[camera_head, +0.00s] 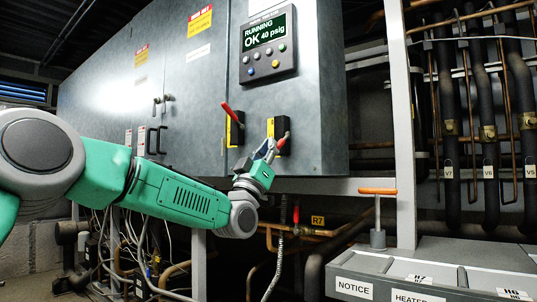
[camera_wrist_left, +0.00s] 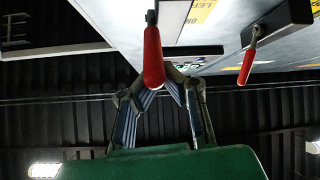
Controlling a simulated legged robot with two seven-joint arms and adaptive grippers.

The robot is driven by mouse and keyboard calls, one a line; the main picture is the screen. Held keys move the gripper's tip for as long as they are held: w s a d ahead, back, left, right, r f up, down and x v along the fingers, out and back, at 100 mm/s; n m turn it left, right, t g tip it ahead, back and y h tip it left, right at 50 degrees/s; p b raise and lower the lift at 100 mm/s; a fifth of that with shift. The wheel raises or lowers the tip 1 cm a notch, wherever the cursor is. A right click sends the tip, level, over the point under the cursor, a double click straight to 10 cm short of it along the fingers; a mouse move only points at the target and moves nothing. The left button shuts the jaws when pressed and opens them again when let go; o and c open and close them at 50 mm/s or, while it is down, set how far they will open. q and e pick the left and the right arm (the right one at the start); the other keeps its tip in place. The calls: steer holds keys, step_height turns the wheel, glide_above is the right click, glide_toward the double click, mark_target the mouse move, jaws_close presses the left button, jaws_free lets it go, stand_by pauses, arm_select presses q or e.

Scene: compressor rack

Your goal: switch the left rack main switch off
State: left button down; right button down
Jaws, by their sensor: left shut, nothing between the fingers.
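Two main switches with red handles sit on the grey cabinet front. The left switch (camera_head: 231,116) has its handle tilted up and left. The right switch (camera_head: 283,139) is partly covered by my left gripper (camera_head: 270,150), which is up against or just in front of it; contact is unclear. In the left wrist view, one red handle (camera_wrist_left: 153,58) hangs directly over the shut, empty left gripper (camera_wrist_left: 168,76). The other red handle (camera_wrist_left: 247,66) is off to the right. My right gripper is out of view.
A display panel (camera_head: 268,45) reading "RUNNING OK 40 psig" is above the switches. An orange T-handle (camera_head: 377,191) stands at lower right, near a grey labelled box (camera_head: 430,277). Pipes (camera_head: 450,130) fill the right side; cables and pipes run below the cabinet.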

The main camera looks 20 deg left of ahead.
arm_select(q)
steer(key=shift+d+f, duration=0.1)
steer(key=shift+f, duration=0.25)
stand_by(0.4)
